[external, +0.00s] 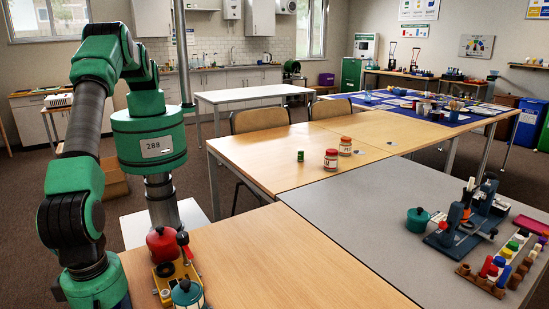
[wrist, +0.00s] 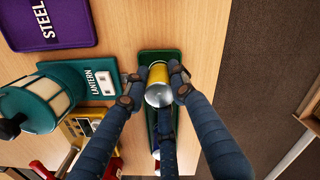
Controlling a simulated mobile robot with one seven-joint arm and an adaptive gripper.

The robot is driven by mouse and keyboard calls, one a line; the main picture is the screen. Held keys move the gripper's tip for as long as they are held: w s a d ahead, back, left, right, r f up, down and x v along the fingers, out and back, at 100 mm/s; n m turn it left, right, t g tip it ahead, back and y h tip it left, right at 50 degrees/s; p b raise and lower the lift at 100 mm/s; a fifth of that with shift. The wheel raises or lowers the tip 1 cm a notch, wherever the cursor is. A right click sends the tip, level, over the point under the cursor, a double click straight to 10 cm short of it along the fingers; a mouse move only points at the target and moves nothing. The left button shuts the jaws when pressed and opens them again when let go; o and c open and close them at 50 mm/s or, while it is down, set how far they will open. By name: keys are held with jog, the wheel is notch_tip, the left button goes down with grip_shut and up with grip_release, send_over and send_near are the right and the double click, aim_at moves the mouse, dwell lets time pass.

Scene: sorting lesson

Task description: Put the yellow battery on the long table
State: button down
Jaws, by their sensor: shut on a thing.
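The yellow battery (wrist: 158,74), a yellow cylinder with a silver end, shows in the wrist view. My gripper (wrist: 155,90) is shut on it, with a dark finger on each side. The battery is over a narrow green tray (wrist: 147,58); I cannot tell whether it touches the tray. In the external view my arm bends down at the left, and neither gripper nor battery shows there. A long wooden table (external: 290,158) stands in the middle of the external view, joined to a grey top; I cannot tell for sure which is the long table.
A teal lantern (wrist: 40,103) stands beside a LANTERN label (wrist: 98,72), near a yellow device (wrist: 78,128) and a purple STEEL tray (wrist: 60,38).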

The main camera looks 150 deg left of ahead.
jog(key=shift+f, duration=0.25)
jog(key=c, duration=1.4)
grip_release()
jog(key=shift+o, duration=0.2)
jog(key=shift+r, duration=0.1)
jog(key=r, duration=1.1)
jog(key=shift+s+d+r, duration=0.15)
jog(key=shift+s+r, duration=0.1)
jog(key=shift+r, duration=0.15)
